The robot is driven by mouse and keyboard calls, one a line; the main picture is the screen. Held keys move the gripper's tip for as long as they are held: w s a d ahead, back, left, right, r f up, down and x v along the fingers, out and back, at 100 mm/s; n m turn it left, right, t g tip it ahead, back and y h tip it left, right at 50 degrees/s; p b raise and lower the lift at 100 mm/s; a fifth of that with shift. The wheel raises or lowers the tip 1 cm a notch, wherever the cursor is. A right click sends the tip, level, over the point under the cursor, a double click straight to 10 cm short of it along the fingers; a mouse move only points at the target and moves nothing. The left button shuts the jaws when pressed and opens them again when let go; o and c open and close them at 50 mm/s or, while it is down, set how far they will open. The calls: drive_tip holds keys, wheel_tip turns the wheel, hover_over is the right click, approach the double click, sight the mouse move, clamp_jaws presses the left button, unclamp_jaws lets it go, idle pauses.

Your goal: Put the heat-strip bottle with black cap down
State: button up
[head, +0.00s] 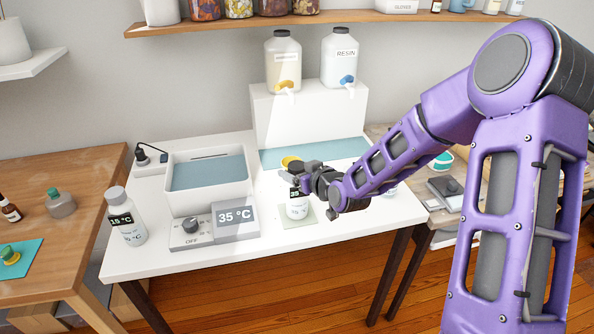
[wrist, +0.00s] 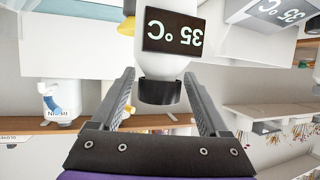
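The heat-strip bottle with black cap (wrist: 162,58) is white, with a dark strip reading 35 °C. It appears upside down in the wrist view. In the head view the bottle (head: 297,210) is upright at or just above a pale green mat (head: 308,221) on the white table. My gripper (head: 318,184) is at its top and hides the cap. I cannot tell whether the base touches the mat.
A second heat-strip bottle (head: 126,219) with a grey cap stands at the table's left front. A water bath (head: 208,203) and its 35 °C control box (head: 228,222) are left of my gripper. A white stand (head: 300,117) with two jugs is behind. A yellow cup (head: 291,162) is close behind my gripper.

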drive_tip(key=shift+o, duration=0.3)
drive_tip(key=shift+r, duration=0.1)
drive_tip(key=shift+r+p, duration=0.2)
drive_tip(key=shift+p, duration=0.15)
drive_tip(key=v, duration=1.2)
drive_tip(key=shift+p, duration=0.45)
drive_tip(key=shift+f, duration=0.1)
